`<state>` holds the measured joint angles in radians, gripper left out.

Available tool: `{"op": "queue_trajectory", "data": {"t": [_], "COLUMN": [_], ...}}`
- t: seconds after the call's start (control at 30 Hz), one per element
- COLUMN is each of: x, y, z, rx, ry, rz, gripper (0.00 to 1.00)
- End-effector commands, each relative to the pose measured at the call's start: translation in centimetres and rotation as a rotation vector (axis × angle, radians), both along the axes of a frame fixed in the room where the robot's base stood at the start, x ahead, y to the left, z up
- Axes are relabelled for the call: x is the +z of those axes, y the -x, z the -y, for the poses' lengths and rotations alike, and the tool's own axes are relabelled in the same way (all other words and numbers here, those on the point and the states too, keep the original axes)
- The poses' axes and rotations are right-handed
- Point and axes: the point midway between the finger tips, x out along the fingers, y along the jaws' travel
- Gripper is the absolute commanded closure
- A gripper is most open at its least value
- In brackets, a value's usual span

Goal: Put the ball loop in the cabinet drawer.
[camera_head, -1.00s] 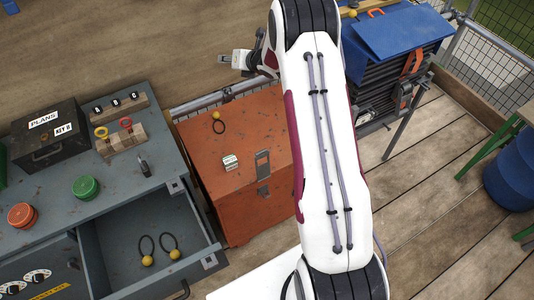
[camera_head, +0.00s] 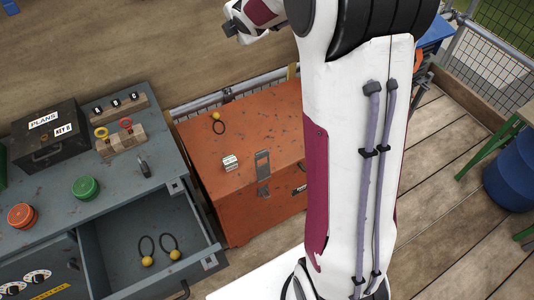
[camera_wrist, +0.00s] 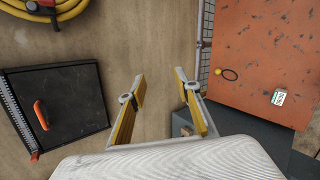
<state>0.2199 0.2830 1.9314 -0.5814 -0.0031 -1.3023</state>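A ball loop (camera_head: 217,116), a yellow ball with a dark cord loop, lies on top of the orange chest; it also shows in the wrist view (camera_wrist: 218,71). Two more ball loops (camera_head: 147,261) (camera_head: 175,254) lie in the open cabinet drawer (camera_head: 118,228), left of the chest. My gripper (camera_wrist: 159,75) has its two yellow-padded fingers apart with nothing between them, above the wooden floor. The ball loop is right of the fingers in the wrist view. In the head view only part of the gripper's end shows, near the top.
The orange chest (camera_head: 250,122) also carries a small white labelled box (camera_head: 230,163). The grey cabinet top holds a black PLANS box (camera_head: 48,138), red and green round items and a wooden key block. In the wrist view a black case (camera_wrist: 70,95) and yellow hose (camera_wrist: 80,8) lie at left.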

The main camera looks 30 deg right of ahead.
Motion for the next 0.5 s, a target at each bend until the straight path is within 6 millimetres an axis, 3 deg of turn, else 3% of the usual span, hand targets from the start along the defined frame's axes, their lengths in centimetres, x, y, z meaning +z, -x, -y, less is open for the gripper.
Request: {"op": "queue_trajectory", "data": {"t": [0.2, 0.5], "x": [2.8, 5.1], "y": [4.6, 11.6], "z": [-1.3, -3.4], "rx": [-0.163, -0.386], "ry": [-0.160, -0.388], "rz": [0.001, -0.003], "gripper": [0.67, 0.67]}}
